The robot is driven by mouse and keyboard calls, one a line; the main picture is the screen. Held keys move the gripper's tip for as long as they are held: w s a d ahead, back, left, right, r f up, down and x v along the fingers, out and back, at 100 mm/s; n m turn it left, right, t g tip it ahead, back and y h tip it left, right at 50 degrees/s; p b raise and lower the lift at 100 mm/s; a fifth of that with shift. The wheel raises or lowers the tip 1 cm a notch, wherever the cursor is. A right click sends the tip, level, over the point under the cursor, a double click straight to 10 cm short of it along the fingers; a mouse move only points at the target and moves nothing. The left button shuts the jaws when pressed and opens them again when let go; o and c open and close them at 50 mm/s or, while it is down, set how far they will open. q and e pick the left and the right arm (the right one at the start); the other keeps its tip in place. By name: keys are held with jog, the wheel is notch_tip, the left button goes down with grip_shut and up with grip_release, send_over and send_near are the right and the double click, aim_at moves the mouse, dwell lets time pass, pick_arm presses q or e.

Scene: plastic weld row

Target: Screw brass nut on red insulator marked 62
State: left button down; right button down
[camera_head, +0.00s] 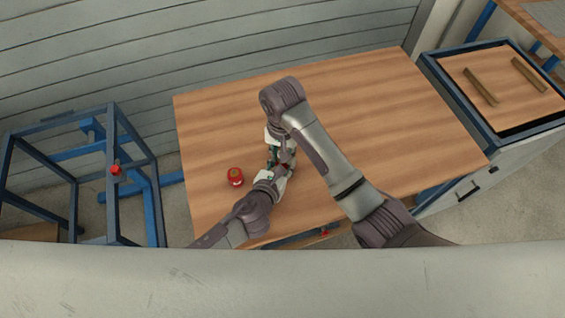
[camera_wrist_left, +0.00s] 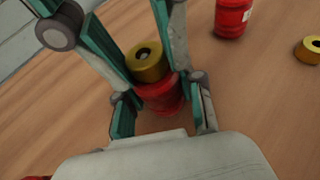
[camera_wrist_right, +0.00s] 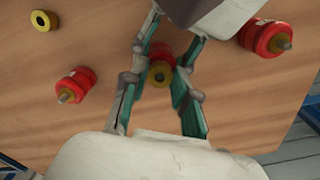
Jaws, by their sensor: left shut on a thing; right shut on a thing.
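A red insulator (camera_wrist_left: 160,98) stands between the fingers of my left gripper (camera_wrist_left: 163,108), which is shut on it. A brass nut (camera_wrist_left: 148,62) with a dark central hole sits at the insulator's top, seemingly touching it; how far it is on the stud is hidden. My right gripper (camera_wrist_right: 160,82) faces the left one and is shut on this nut (camera_wrist_right: 159,75). In the head view both grippers meet over the table, left (camera_head: 272,178) and right (camera_head: 277,150). I cannot read a 62 on the held insulator.
Another red insulator (camera_head: 236,177) stands left on the wooden table (camera_head: 370,90). The right wrist view shows two free insulators with bare studs, left (camera_wrist_right: 75,86) and upper right (camera_wrist_right: 267,38), plus a loose brass nut (camera_wrist_right: 43,20). The table's far side is clear.

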jog(key=shift+m, duration=1)
jog(key=c, duration=0.9)
grip_release()
jog(key=shift+r, duration=2.25)
jog(key=shift+c, duration=0.4)
